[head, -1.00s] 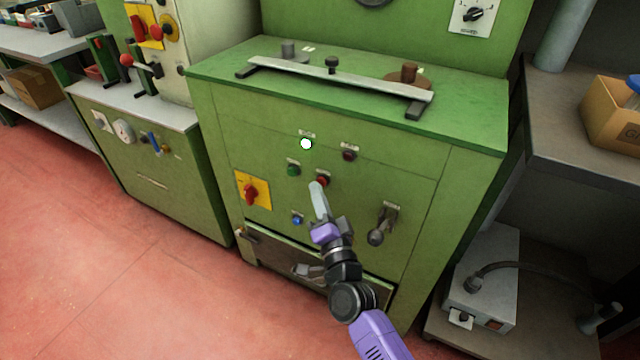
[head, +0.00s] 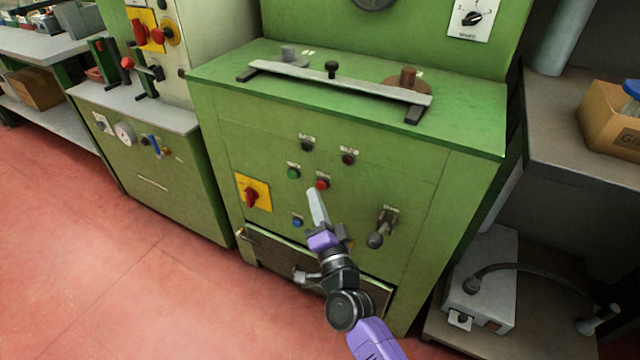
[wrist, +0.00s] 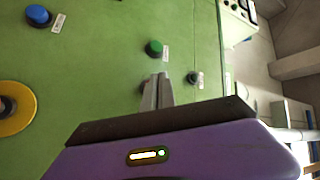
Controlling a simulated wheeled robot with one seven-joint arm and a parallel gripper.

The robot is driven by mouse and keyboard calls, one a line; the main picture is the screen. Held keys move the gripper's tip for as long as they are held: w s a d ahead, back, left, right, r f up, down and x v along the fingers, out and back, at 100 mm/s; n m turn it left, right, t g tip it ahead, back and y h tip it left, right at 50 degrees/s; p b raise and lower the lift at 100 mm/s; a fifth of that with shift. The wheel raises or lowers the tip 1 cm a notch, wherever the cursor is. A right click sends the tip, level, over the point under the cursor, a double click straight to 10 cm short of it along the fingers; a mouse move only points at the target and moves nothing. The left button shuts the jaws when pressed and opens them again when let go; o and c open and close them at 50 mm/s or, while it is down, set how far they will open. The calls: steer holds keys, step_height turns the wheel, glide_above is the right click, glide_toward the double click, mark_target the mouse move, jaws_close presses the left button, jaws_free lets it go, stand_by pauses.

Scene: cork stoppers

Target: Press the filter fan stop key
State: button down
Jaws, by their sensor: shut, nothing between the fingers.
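The panel of the green cabinet carries a red button (head: 322,184), the likely stop key; its small label is not readable. A green button (head: 293,172) sits to its left and a blue button (head: 298,222) lower down. My gripper (head: 313,193) is shut and empty, its tips just below and left of the red button in the head view, apparently a little off the panel. In the wrist view the shut fingertips (wrist: 158,80) lie below the green button (wrist: 154,48); the red button is mostly hidden behind them. The blue button (wrist: 38,15) is at upper left.
A dark lamp (head: 307,145) and a dark red one (head: 348,157) sit above the buttons. A yellow plate with a red rotary switch (head: 251,194) is at left, a lever switch (head: 380,230) at right. A drawer-like opening (head: 270,262) lies below.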

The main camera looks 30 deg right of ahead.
steer(key=shift+a, duration=0.1)
steer(key=shift+s+a+p, duration=0.75)
steer(key=shift+a, duration=0.25)
steer(key=shift+s+a+p, duration=0.75)
steer(key=shift+a, duration=0.25)
